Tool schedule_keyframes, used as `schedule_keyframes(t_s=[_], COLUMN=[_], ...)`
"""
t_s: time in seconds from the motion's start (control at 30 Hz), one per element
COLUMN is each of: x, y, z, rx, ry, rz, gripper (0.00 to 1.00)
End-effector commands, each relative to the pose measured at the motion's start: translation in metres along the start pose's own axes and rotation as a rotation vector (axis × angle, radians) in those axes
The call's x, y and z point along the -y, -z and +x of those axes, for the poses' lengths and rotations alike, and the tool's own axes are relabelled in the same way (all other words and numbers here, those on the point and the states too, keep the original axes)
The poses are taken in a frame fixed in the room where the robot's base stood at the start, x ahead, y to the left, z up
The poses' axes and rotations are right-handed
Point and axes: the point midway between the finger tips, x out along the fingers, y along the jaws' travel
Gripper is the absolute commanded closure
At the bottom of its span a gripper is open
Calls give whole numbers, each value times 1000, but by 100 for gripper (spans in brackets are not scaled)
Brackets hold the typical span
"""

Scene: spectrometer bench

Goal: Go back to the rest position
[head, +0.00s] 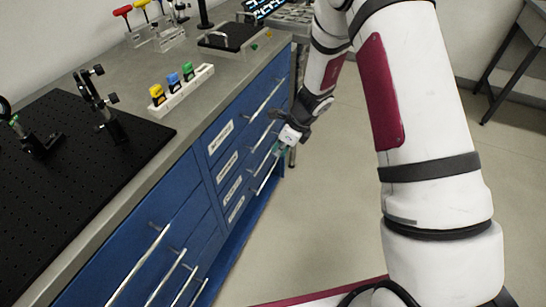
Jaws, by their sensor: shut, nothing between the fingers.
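My gripper (281,148) is at the end of my white and dark red arm, in front of the blue drawer front of the bench (180,195). It points down and to the left, close to the long drawer handles (264,172). Its fingers look small and dark, and I see nothing held in them. I cannot tell whether the fingertips touch a handle. The labelled drawers beside it look shut.
The grey benchtop (205,120) carries a black optical breadboard (60,190) with mounts, a white rack (185,93) of coloured pieces, a black plate (230,38) and a stand with coloured-handled tools (140,30). Floor (320,220) right of the bench is clear. Another table (515,45) stands far right.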

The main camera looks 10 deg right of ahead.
Motion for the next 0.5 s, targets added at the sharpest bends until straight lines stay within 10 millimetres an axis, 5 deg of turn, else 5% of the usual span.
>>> schedule_keyframes(t_s=[0.5], x=[-2], y=[-4], z=[-36], rx=[6], ry=[1], rz=[-28], gripper=[100])
